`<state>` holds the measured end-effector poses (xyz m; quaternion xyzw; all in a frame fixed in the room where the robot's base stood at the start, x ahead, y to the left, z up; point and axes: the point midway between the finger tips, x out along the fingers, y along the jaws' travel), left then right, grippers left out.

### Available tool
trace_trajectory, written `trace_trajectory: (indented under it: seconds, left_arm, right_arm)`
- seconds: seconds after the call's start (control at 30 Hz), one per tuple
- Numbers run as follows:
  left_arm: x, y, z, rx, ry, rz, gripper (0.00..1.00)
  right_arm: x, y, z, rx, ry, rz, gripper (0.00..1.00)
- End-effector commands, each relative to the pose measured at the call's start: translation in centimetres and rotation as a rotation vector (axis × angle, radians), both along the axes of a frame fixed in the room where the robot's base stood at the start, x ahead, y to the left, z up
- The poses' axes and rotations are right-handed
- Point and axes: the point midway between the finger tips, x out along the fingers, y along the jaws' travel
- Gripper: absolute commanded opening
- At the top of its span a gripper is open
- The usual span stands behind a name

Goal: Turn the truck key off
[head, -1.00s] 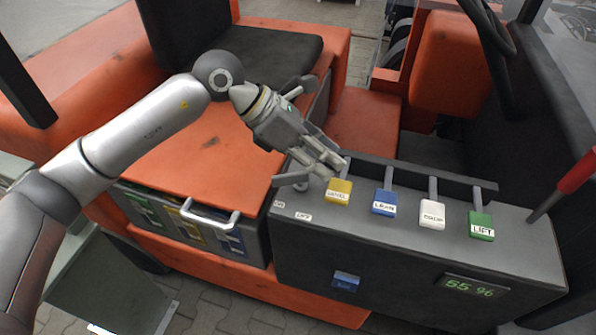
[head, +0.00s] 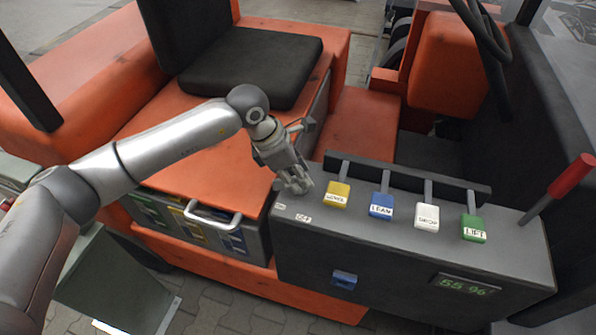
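The truck's grey console (head: 400,255) carries small white labels at its left end, one reading OFF (head: 303,218) and another (head: 281,206) too small to read surely. My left gripper (head: 299,187) is at the console's top left corner, just above these labels, with its fingers pointing down. Its fingers cover the spot where a key could sit, so I cannot see the key or whether the fingers are closed on it. My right gripper is not in view.
To the right stand levers with yellow (head: 337,194), blue (head: 381,205), white (head: 427,217) and green (head: 474,228) handles. A red-handled lever (head: 571,176) is at far right. A display (head: 466,285) reads 55 %. The black seat (head: 255,65) is behind my arm.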

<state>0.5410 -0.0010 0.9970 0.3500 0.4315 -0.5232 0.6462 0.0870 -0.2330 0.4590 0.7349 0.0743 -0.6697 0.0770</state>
Motion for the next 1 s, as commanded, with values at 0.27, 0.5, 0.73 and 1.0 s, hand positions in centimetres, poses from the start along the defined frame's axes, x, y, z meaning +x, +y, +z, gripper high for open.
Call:
trace_trajectory:
  seconds: [0.27, 0.5, 0.73, 1.0]
  left_arm:
    - [0.01, -0.27, -0.68, -0.001, 0.001, 0.000, 0.32]
    - [0.00, -0.25, -0.65, 0.000, 0.001, 0.000, 0.14]
    - [0.01, -0.24, -0.63, 0.000, 0.001, 0.000, 0.00]
    - [0.01, -0.23, -0.77, 0.000, -0.001, 0.032, 0.00]
  right_arm:
    - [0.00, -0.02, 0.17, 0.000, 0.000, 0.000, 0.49]
    - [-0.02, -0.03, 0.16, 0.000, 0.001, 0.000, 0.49]
    - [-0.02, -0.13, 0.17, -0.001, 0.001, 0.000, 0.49]
    - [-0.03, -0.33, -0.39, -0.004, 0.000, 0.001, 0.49]
